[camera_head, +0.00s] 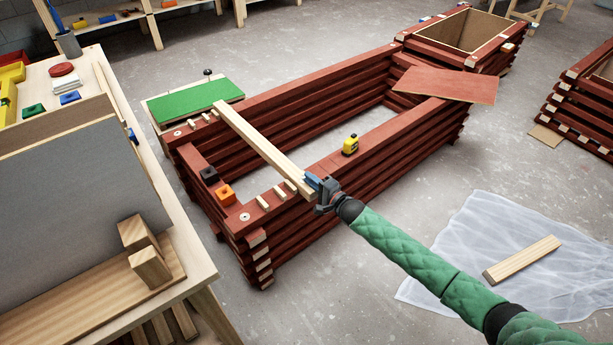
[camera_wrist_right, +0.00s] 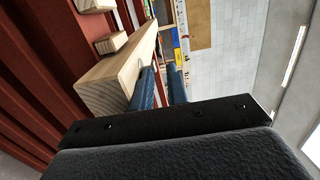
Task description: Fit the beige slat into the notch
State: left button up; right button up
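The long beige slat (camera_head: 262,140) spans the red batten frame (camera_head: 300,165) from far rail to near rail. Short pale blocks (camera_head: 279,192) stand on the near rail beside its near end, and similar blocks (camera_head: 205,117) on the far rail. I cannot tell whether the slat sits down in a notch between blocks. My right gripper (camera_head: 313,183) is at the slat's near end. In the right wrist view its blue fingers (camera_wrist_right: 162,85) stand apart, at the right side of the slat (camera_wrist_right: 118,80), with a gap showing between them. My left gripper is out of view.
A yellow tape measure (camera_head: 350,145), an orange block (camera_head: 225,194) and a black block (camera_head: 208,175) sit on the frame. A green board (camera_head: 195,100) lies behind its left end. A workbench (camera_head: 185,240) stands left. Another batten (camera_head: 522,259) lies on plastic sheeting (camera_head: 480,235) at right.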

jog(key=v, duration=0.5)
jog(key=shift+d+f, duration=0.1)
jog(key=shift+f, duration=0.1)
